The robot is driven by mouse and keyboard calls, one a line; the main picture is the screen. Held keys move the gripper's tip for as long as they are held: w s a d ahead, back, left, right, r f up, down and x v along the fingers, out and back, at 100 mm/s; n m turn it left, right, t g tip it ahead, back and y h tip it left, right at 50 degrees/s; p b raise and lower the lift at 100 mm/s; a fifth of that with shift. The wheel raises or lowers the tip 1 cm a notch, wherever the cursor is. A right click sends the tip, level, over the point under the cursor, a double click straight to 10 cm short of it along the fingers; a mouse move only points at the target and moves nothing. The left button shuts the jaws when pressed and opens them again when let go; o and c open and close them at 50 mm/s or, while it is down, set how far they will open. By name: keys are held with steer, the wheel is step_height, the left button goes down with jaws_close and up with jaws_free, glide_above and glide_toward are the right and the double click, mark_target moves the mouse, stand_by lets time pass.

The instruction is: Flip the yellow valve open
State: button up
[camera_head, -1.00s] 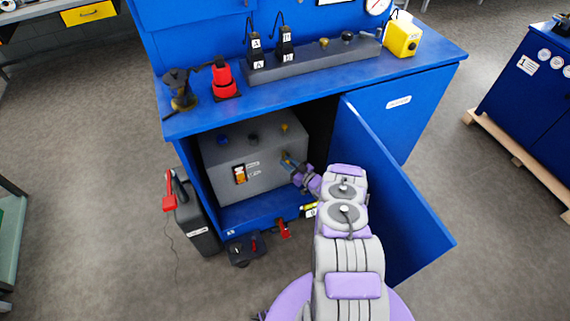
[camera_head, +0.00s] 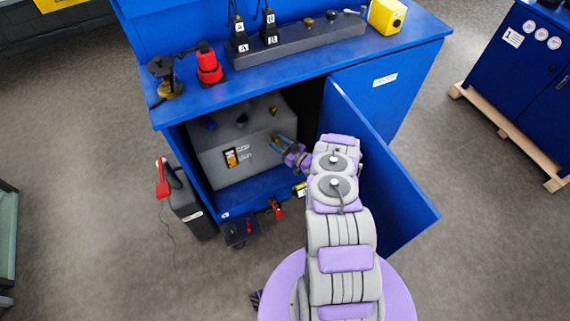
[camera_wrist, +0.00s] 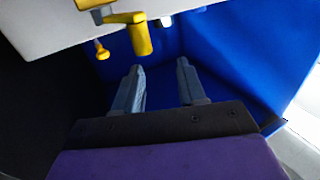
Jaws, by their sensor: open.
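The yellow valve (camera_wrist: 128,25) shows at the top of the wrist view, on the pale face of a box. Its lever end hangs downward, just ahead of and left of the gap between my fingers. My gripper (camera_wrist: 160,68) is open with nothing between its fingers, and the lever looks apart from them. In the head view my gripper (camera_head: 283,144) is inside the cabinet, at the right front of the grey box (camera_head: 208,160). The valve cannot be clearly made out there, with my gripper close to that part of the box.
A smaller yellow knob (camera_wrist: 101,52) hangs left of the valve. The blue cabinet door (camera_head: 372,172) stands open, close along the right of my arm. A black canister (camera_head: 190,208) and a small dark device (camera_head: 240,232) stand on the floor at left. The blue worktop (camera_head: 215,100) is above.

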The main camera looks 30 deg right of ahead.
steer(key=s+a+r+p, duration=0.1)
steer(key=s+a+p, duration=0.2)
steer(key=s, duration=1)
steer(key=shift+s+a+r+p, duration=0.15)
steer(key=shift+a+p, duration=0.05)
steer(key=shift+p, duration=0.4)
steer(key=shift+o, duration=0.2)
